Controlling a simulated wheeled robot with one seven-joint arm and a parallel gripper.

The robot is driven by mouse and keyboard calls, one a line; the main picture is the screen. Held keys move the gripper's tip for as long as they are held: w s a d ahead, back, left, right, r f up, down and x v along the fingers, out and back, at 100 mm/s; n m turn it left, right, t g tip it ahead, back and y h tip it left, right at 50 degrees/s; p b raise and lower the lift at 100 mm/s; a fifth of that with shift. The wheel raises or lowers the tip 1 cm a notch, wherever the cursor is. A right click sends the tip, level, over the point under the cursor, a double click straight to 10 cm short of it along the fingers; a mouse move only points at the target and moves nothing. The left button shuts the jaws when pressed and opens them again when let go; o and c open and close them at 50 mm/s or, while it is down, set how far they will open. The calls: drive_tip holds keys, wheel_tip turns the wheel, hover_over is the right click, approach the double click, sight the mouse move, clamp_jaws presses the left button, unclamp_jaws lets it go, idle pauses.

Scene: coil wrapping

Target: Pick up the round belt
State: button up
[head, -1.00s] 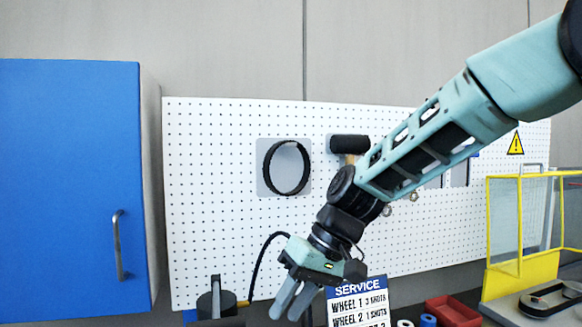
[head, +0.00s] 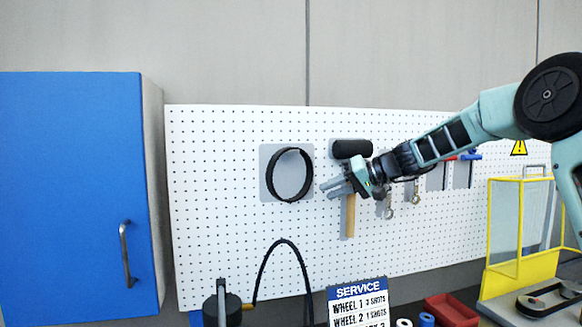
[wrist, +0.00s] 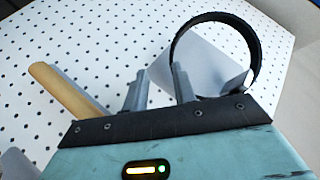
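The round belt (head: 271,176) is a black ring hanging on a grey backing plate on the white pegboard. It also shows in the wrist view (wrist: 256,48) at the upper right, beyond my fingers and to their right. My gripper (head: 328,188) is just right of the belt in the head view, in front of the mallet handle. In the wrist view its two fingers (wrist: 157,82) stand apart with nothing between them. The fingers appear apart from the belt.
A mallet with a black head (head: 352,149) and wooden handle (wrist: 66,88) hangs beside the belt. A blue cabinet (head: 70,190) stands at the left. A yellow-framed guard (head: 537,266) is at the right. A service sign (head: 357,303) and red tray (head: 452,311) are below.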

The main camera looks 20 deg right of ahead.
drive_tip(key=w+a+p, duration=0.3)
drive_tip(key=a+p, duration=0.1)
drive_tip(key=shift+w+a+r, duration=0.1)
drive_tip(key=shift+w+a, duration=0.25)
drive_tip(key=shift+a, duration=0.05)
drive_tip(key=shift+w+a+f+p, duration=0.2)
drive_tip(key=shift+a+f+p, duration=0.05)
drive_tip(key=shift+f+p, duration=0.15)
clamp_jaws()
